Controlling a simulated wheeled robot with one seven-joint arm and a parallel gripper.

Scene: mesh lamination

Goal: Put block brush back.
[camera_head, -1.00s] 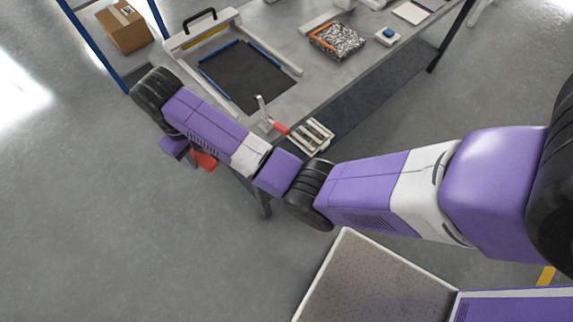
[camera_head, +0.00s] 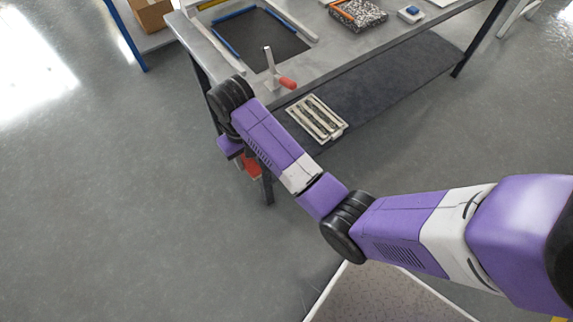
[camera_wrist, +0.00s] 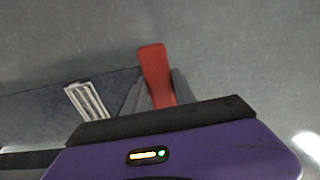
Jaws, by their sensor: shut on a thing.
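My gripper (camera_head: 243,158) hangs beside the near left corner of the table, in front of the table leg. It is shut on a red piece (camera_head: 252,166), taken to be the block brush. In the wrist view the red piece (camera_wrist: 156,72) stands out as a flat, slightly tilted handle shape between the dark grey fingers (camera_wrist: 155,92). Its lower end is hidden by the fingers and my wrist housing, and I see no bristles.
A grey worktable (camera_head: 335,62) carries a black mesh panel in a blue-edged frame (camera_head: 262,40), a red-handled lever (camera_head: 287,83), a speckled pack (camera_head: 360,14) and a blue-topped block (camera_head: 411,13). Floor at left is clear.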

